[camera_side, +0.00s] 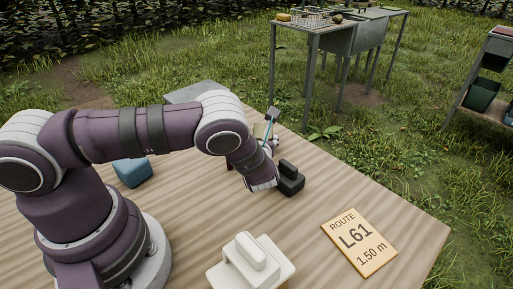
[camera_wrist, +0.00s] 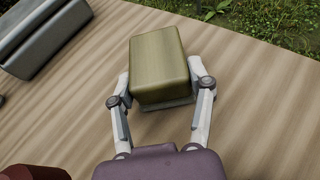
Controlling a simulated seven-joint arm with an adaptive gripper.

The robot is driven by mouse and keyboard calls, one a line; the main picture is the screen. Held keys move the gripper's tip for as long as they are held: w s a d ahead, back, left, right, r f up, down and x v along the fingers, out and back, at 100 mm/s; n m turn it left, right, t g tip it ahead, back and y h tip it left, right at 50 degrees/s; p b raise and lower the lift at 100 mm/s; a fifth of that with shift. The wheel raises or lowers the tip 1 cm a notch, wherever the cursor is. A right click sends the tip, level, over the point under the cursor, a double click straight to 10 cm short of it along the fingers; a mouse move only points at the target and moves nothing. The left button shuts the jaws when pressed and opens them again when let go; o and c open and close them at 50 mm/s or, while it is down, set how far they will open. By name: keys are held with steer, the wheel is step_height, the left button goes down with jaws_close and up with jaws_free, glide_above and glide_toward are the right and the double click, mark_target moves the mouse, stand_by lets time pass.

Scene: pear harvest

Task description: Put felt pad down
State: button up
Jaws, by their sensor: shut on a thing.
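My gripper (camera_wrist: 161,88) is shut on an olive-green block with a grey layer under it, which I take to be the felt pad (camera_wrist: 160,62). In the wrist view one finger presses each side of the pad, above the striped wooden table (camera_wrist: 255,110). I cannot tell whether its underside touches the table. In the side view my wrist bends down over the far part of the table, and the arm hides most of the gripper and pad.
A dark block (camera_side: 290,179) stands close to my wrist. A blue block (camera_side: 132,172), a cream block (camera_side: 250,265) and a route sign (camera_side: 359,243) are on the table. A grey block (camera_wrist: 42,38) and a dark red thing (camera_wrist: 35,172) show in the wrist view. Bare table lies right of the pad.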

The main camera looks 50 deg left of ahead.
steer(key=o, duration=1.2)
steer(key=shift+f, duration=0.15)
steer(key=v, duration=0.7)
steer(key=shift+s+d+r, duration=0.15)
steer(key=shift+s+r, duration=0.05)
steer(key=shift+r, duration=0.1)
